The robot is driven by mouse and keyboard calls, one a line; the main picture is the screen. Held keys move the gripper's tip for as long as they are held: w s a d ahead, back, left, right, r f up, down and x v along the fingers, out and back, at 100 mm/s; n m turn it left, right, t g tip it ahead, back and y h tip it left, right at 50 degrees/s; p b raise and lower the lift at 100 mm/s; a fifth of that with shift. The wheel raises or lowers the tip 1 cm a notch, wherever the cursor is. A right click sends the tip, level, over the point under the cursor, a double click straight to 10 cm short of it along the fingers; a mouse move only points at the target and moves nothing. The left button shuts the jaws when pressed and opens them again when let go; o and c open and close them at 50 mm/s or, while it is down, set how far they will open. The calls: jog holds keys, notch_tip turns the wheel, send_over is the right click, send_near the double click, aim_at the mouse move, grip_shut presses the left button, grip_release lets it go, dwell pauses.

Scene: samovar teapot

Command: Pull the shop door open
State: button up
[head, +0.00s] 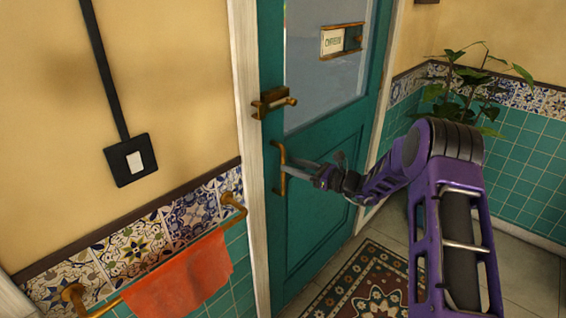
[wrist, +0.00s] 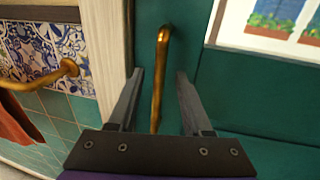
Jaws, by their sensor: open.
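The teal shop door (head: 325,178) has a glass pane and stands in a pale frame; it looks closed. Its brass pull handle (head: 282,169) is a vertical bar on the left side of the door. A brass latch (head: 272,103) sits above the handle. My gripper (head: 290,168) is at the handle. In the wrist view, the handle (wrist: 159,75) stands between the two open fingers of my gripper (wrist: 155,85), with gaps on both sides. The lower end of the handle is hidden behind the gripper's base in the wrist view.
A brass towel rail (head: 232,204) with an orange towel (head: 180,279) is on the wall left of the door. A black switch (head: 131,160) is above it. A patterned rug (head: 365,285) lies before the door. A leafy plant (head: 465,85) stands at the right.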

jog(key=x, duration=0.3)
jog(key=shift+w+a, duration=0.15)
jog(key=shift+a, duration=0.2)
grip_shut()
dwell(1.2)
